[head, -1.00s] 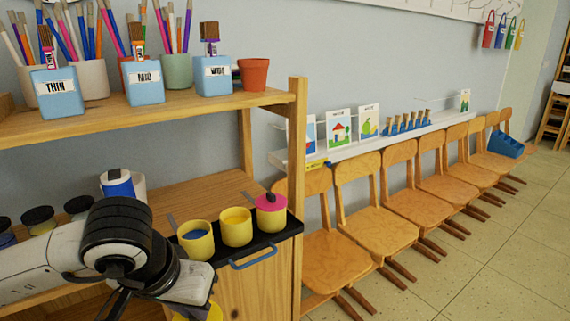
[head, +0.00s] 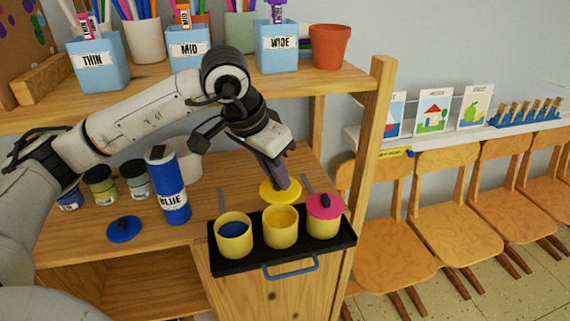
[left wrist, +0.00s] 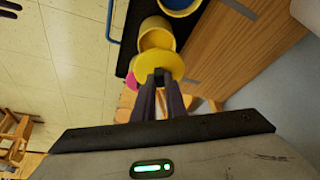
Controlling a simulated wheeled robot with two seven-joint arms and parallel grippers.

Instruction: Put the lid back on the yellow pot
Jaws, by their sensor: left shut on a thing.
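My left gripper (head: 279,179) is shut on the yellow lid (head: 281,193), holding it by its top. The lid hangs just behind and above the yellow pot (head: 281,230), which is uncovered and shows yellow paint. In the left wrist view the yellow lid (left wrist: 159,67) is between the fingertips and overlaps the near part of the yellow pot (left wrist: 157,38). The pot stands in the middle of a black tray (head: 337,236). I cannot tell whether the lid touches the pot's rim.
An open pot with blue paint (head: 234,238) stands left of the yellow pot, and a pot with a pink lid (head: 325,212) stands right. A blue lid (head: 124,229) and a blue bottle (head: 169,187) are on the shelf. The upper shelf (head: 342,77) holds brush cups.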

